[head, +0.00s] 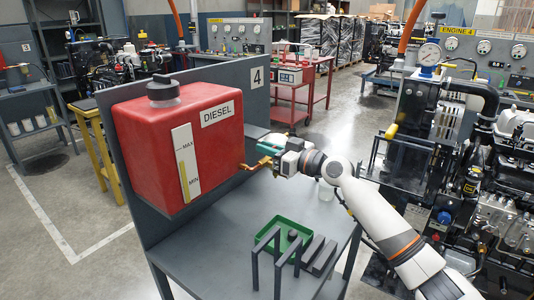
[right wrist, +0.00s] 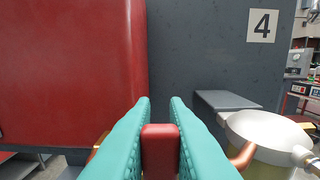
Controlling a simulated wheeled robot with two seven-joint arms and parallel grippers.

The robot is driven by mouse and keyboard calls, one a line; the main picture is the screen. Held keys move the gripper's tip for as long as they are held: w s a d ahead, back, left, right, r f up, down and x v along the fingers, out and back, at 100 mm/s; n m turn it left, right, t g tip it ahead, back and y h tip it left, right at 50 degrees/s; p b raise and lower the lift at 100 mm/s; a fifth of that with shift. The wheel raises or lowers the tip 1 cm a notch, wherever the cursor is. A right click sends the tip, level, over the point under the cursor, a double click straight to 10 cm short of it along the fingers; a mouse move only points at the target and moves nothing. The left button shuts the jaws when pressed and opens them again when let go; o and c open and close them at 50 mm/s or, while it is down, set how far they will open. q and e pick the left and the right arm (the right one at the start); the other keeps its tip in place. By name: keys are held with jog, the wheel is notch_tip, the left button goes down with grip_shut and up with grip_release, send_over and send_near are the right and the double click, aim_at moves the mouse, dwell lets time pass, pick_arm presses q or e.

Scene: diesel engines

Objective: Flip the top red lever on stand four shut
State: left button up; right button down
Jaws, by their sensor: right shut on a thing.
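Stand four is a grey panel (head: 257,116) with a "4" sign (head: 257,76); the sign also shows in the right wrist view (right wrist: 262,25). My right gripper (head: 268,150) is at the panel, just right of the red diesel tank (head: 150,140). In the right wrist view its teal fingers (right wrist: 160,125) are shut on a red lever (right wrist: 160,147), one finger on each side. Only the lever's red end shows between the fingers; its pivot is hidden. In the head view the gripper hides the lever. My left gripper is not in view.
Below, the grey bench (head: 215,255) holds a green tray (head: 284,232) and dark bars. An engine (head: 435,150) stands at the right.

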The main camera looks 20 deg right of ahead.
jog(key=c, duration=1.4)
grip_release()
jog(key=shift+c, duration=0.2)
jog(key=shift+d, duration=0.1)
jog(key=b+v, duration=0.3)
jog(key=v, duration=0.9)
